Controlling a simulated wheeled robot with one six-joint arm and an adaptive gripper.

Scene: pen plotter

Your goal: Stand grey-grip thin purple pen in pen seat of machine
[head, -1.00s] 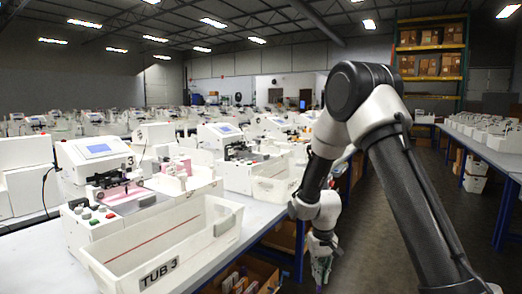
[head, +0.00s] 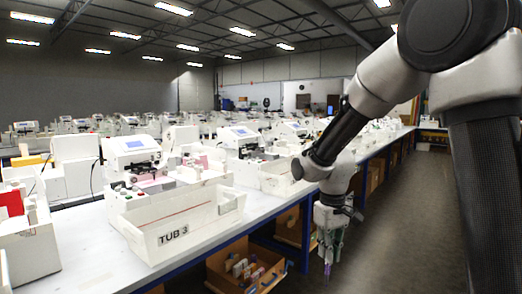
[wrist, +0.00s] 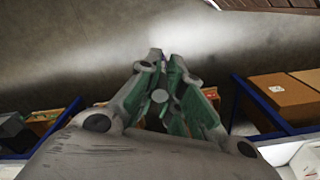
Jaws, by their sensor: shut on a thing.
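My gripper (head: 328,240) hangs pointing down off the aisle side of the table, at the right of the head view. It is shut on a thin pen (head: 327,271), whose purple lower part sticks out below the fingers. In the wrist view a round grey pen end (wrist: 160,96) shows between the green-padded fingers (wrist: 168,88). The white machine (head: 132,150) behind the tub marked TUB 3 stands on the table at the left, well apart from my gripper. Its pen seat is too small to make out.
The white tub (head: 185,222) stands at the front edge of the long table (head: 95,247). An open carton (head: 245,265) with several coloured items sits below, beside blue legs (head: 305,240). More machines line the table. The aisle floor (head: 400,225) is clear.

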